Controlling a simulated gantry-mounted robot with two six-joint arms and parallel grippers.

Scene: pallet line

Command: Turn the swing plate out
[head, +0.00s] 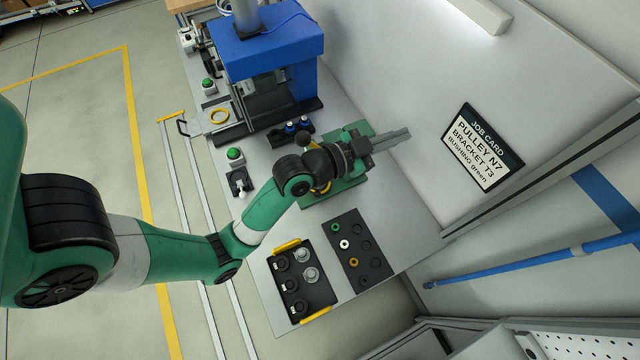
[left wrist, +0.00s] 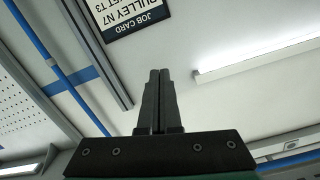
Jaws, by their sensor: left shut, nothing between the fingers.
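A pale plate (head: 203,123) with a yellow ring on it and a dark handle (head: 182,129) at its left end sits at the left foot of the blue press (head: 262,45); it looks like the swing plate. It juts out to the left, past the bench edge. My left gripper (head: 396,139) is shut and empty, over the green fixture (head: 340,192) and pointing right toward the wall. My arm hides part of the green fixture. My right gripper is not in view.
A black tray (head: 296,316) with yellow handles and a black board (head: 374,270) with colored rings lie at the bench's near end. Green buttons (head: 235,154) line the left edge. A job card (head: 483,150) is on the wall.

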